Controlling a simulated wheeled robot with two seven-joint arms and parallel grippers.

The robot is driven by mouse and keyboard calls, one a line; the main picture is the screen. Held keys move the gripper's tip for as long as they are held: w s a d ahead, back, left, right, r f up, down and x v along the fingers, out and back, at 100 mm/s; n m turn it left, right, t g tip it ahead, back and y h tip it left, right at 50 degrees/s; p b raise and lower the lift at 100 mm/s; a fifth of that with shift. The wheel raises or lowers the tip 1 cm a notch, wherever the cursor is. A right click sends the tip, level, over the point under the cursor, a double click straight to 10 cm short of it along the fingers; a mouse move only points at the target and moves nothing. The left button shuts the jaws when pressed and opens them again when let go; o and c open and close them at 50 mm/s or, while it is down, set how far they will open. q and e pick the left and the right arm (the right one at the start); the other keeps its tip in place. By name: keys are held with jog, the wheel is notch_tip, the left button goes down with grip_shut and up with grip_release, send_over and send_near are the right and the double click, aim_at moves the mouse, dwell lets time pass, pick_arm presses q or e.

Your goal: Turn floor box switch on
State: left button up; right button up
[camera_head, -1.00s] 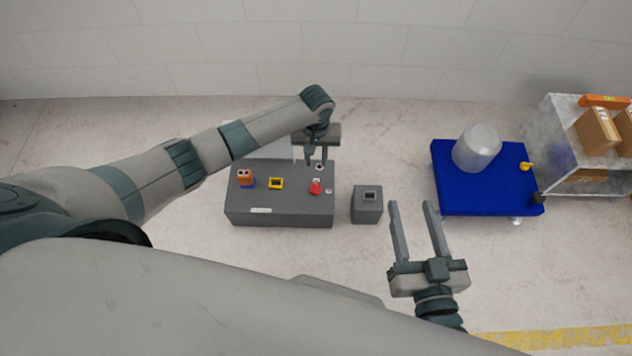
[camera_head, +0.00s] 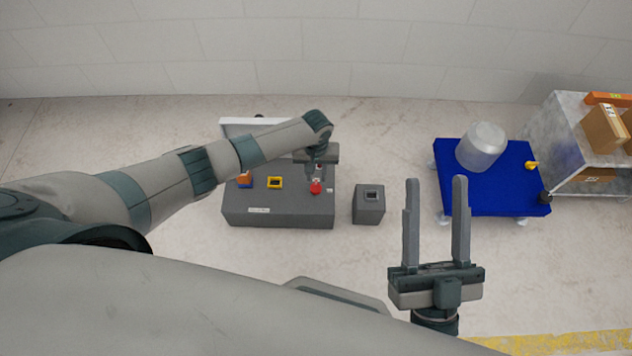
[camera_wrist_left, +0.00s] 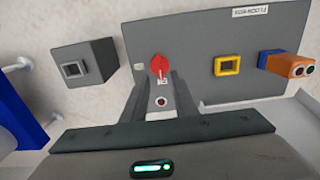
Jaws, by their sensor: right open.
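A large grey box (camera_head: 275,212) stands on the floor with controls on its top and a white label on its front. One control is a red rotary knob (camera_head: 316,187), also seen in the left wrist view (camera_wrist_left: 160,66). My left gripper (camera_head: 317,177) is over the box beside this knob. In the left wrist view its fingers (camera_wrist_left: 161,76) point at the knob with a narrow gap between them. A round red button (camera_wrist_left: 161,101) shows in that gap. I see no clear contact with the knob. My right gripper (camera_head: 435,182) is open and empty, right of the boxes.
A small grey box (camera_head: 368,212) with a square socket stands right of the large box. A yellow-framed switch (camera_head: 275,183) and an orange-and-blue block (camera_head: 245,180) are on the large box. A blue cart (camera_head: 490,200) with a metal canister (camera_head: 481,147) stands at right, near a shelf (camera_head: 560,130).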

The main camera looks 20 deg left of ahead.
aim_at(316, 184)
pick_arm(q)
notch_tip(316, 184, down, 4)
jog(key=shift+r+b, duration=0.1)
jog(key=shift+b, duration=0.5)
jog(key=shift+f, duration=0.5)
pick_arm(e)
jog(key=shift+w+d+r+t+y, duration=0.1)
jog(key=shift+d+r+t, duration=0.35)
jog(key=shift+r, duration=0.25)
jog(key=shift+d+r+t+y, duration=0.1)
jog(key=shift+d+r+t, duration=0.35)
jog(key=shift+r, duration=0.25)
jog(key=shift+w+d+r+t+y, duration=0.1)
jog(key=shift+d+r+t, duration=0.35)
jog(key=shift+r, duration=0.25)
pick_arm(q)
grip_shut()
